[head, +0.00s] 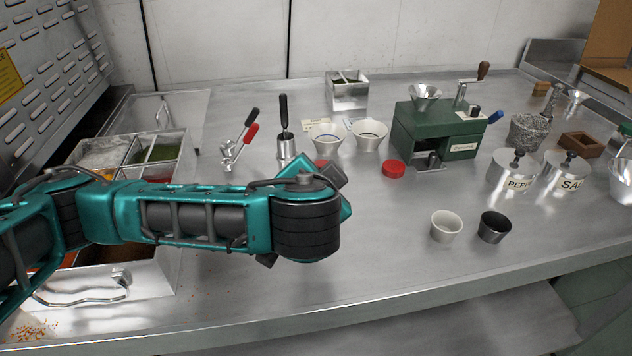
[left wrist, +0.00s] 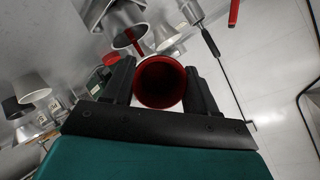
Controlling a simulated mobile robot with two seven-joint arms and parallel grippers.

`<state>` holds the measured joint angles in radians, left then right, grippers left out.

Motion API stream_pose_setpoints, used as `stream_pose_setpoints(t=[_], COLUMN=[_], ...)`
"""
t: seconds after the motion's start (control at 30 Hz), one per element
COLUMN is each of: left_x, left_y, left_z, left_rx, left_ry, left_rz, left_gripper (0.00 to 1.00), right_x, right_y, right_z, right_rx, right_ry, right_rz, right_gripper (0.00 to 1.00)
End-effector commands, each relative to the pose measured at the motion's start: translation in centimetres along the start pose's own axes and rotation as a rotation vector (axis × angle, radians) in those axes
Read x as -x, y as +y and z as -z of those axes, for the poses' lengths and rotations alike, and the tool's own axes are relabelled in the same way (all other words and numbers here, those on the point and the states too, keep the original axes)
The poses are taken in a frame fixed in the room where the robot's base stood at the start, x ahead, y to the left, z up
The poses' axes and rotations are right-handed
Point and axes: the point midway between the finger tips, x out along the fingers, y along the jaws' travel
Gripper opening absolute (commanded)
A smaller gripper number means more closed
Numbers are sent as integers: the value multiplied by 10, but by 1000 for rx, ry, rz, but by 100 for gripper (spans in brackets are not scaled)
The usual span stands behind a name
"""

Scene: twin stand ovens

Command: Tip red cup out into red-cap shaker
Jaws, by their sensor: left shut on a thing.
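My left gripper (left wrist: 160,84) is shut on the red cup (left wrist: 162,80), whose open mouth faces the camera in the left wrist view. In the head view my arm covers most of the gripper (head: 327,172), and only a bit of the red cup (head: 321,163) shows. A silver open-topped shaker (left wrist: 124,20) is just beyond the cup in the left wrist view, with a red streak at its mouth. I cannot tell whether the streak is falling powder. The shaker is hidden in the head view. A loose red cap (head: 393,169) lies on the counter. My right gripper is out of view.
A green mill (head: 436,130) stands behind the cap. A white cup (head: 446,227) and a black cup (head: 494,227) stand at the front right. The pepper pot (head: 513,172) and salt pot (head: 565,175) are farther right. White bowls (head: 368,135) stand behind. The front middle counter is clear.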

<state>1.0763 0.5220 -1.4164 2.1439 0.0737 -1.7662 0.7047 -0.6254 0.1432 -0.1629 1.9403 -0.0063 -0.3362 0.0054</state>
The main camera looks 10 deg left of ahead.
Motion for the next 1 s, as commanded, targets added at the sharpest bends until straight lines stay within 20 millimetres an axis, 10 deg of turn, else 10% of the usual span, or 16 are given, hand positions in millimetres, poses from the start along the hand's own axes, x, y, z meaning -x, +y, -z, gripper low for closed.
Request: stream_pose_setpoints(t=[1.0], left_x=[1], left_y=[2], left_z=[-3], left_rx=[19], left_ry=[57], left_rz=[45], left_gripper=[29], right_x=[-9], right_y=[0], right_z=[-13], right_rx=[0], right_ry=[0], right_rz=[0], right_gripper=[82])
